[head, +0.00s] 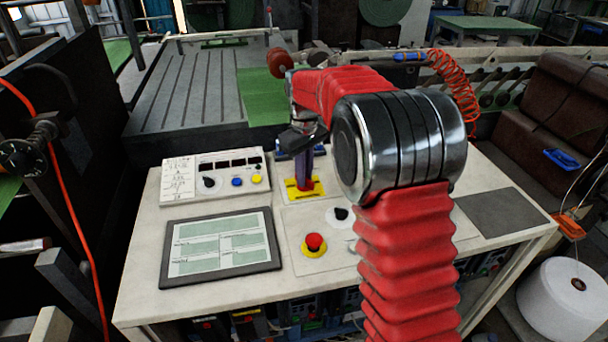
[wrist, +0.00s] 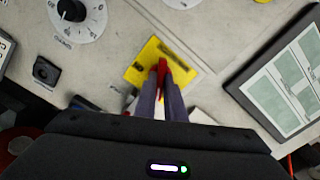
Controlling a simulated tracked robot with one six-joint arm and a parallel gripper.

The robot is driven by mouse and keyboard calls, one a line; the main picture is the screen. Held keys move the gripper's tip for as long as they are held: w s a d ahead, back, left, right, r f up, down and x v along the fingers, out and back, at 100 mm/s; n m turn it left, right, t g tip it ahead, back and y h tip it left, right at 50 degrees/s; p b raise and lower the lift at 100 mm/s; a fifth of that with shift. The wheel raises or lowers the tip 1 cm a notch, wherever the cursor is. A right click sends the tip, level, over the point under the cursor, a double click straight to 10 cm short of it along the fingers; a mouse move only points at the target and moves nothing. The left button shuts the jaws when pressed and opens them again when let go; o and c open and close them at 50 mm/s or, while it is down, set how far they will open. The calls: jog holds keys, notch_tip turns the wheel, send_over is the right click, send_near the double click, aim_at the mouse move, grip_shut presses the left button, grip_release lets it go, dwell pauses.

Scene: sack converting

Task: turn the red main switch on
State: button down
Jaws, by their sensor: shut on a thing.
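The red main switch (wrist: 162,67) sits on a yellow plate (wrist: 140,72) in the wrist view. In the head view the yellow plate (head: 315,188) lies near the back of the pale worktop, with a bit of the red switch (head: 304,184) showing. My gripper (wrist: 163,74) points down at the plate, its two fingers closed together on the red handle. In the head view my gripper (head: 304,177) stands above the plate. The fingers hide part of the handle, and I cannot read its on or off marks.
A red stop button (head: 314,242) with a yellow collar and a black knob (head: 341,213) are in front of the switch. A screen (head: 222,246) lies front left. A control box (head: 232,168) with blue and yellow buttons stands left. A grey mat (head: 502,212) lies right.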

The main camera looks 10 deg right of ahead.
jog(key=m, duration=0.4)
jog(key=shift+m, duration=0.3)
jog(key=m, duration=0.3)
jog(key=shift+m, duration=0.3)
jog(key=m, duration=0.7)
jog(key=c, duration=1.8)
grip_release()
jog(key=shift+c, duration=0.2)
jog(key=shift+r, duration=0.1)
notch_tip(320, 180, up, 14)
jog(key=shift+f, duration=0.2)
